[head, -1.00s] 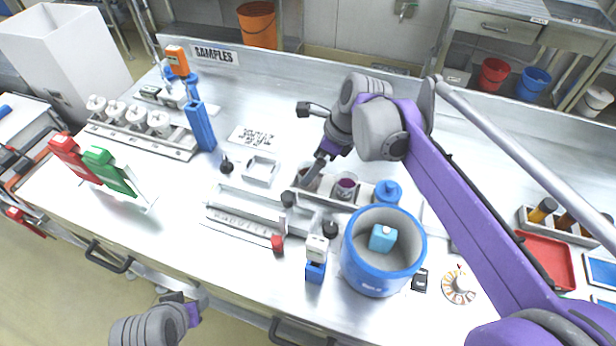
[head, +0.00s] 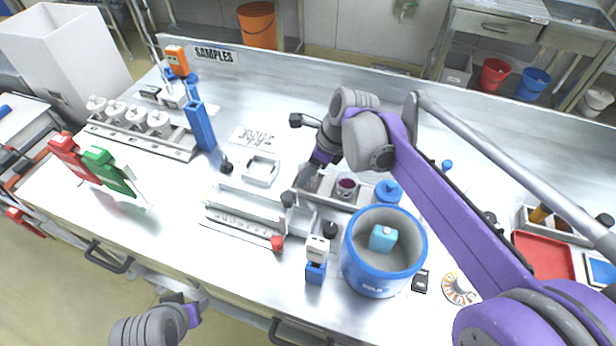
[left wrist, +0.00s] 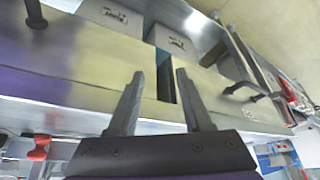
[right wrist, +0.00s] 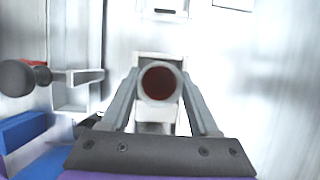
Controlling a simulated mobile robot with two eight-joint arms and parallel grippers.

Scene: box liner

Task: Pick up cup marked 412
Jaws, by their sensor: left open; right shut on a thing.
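My right gripper (head: 309,182) is at the left end of a pale rack (head: 329,197). In the right wrist view the right gripper (right wrist: 160,98) is shut on a pale, round cup with dark red contents (right wrist: 160,82). No marking on this cup can be read. I cannot tell whether it is clear of the rack. A second cup with purple contents (head: 346,186) stands in the rack, right of the gripper. My left gripper (head: 197,302) is at the bench's front edge; in the left wrist view it (left wrist: 160,76) is open and empty.
A blue tub (head: 374,282) holding a light blue block stands in front of the rack. A blue bottle (head: 388,192) is right of the rack. A long pale tray (head: 243,212) and a small square tray (head: 261,171) lie to the left.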

